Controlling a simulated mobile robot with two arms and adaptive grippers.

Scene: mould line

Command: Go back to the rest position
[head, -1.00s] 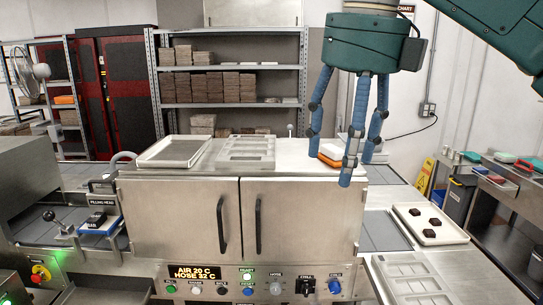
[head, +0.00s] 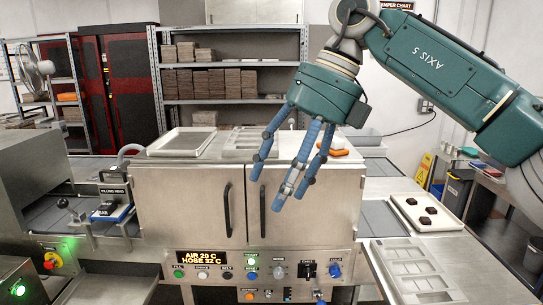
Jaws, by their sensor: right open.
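My right gripper (head: 288,172) hangs in front of the steel cabinet in the head view, its blue fingers spread and pointing down. It is open, with nothing between the fingers. My green right arm reaches in from the upper right. My left gripper is not in view. The steel cabinet (head: 188,205) has two doors with black handles and a control panel (head: 265,268) below.
On the cabinet top are a shallow tray (head: 151,151), a mould, partly hidden by the gripper, and an orange and white item (head: 338,151). At right are a tray (head: 440,228) with several dark pieces and an empty mould (head: 414,279). A filling head stands left.

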